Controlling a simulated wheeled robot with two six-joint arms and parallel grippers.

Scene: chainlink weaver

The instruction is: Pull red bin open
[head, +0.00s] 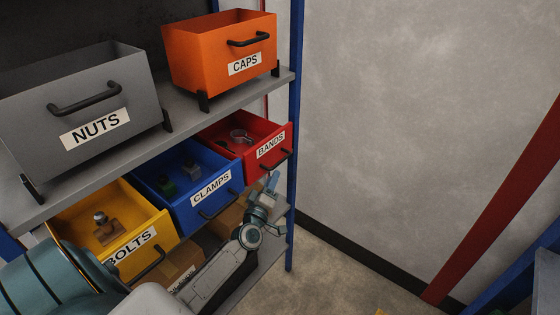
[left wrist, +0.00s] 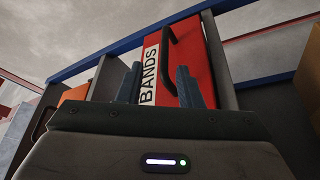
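The red bin (head: 284,136), labelled BANDS, sits under the middle shelf at the right end of the row. Its front stands forward of the shelf edge, and part of its inside shows, with a metal ring (head: 240,136) in it. Its black handle (head: 276,159) is low on the front. My left gripper (head: 271,181) is just below and in front of that handle. In the left wrist view the gripper (left wrist: 159,67) has its fingers apart, with the red front (left wrist: 195,68) and handle (left wrist: 172,50) beyond them. Contact cannot be told. My right gripper is out of view.
A blue CLAMPS bin (head: 222,199) and a yellow BOLTS bin (head: 150,238) stand left of the red one. A grey NUTS bin (head: 120,68) and an orange CAPS bin (head: 190,62) are above. A blue post (head: 293,170) is close on the right; floor beyond is clear.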

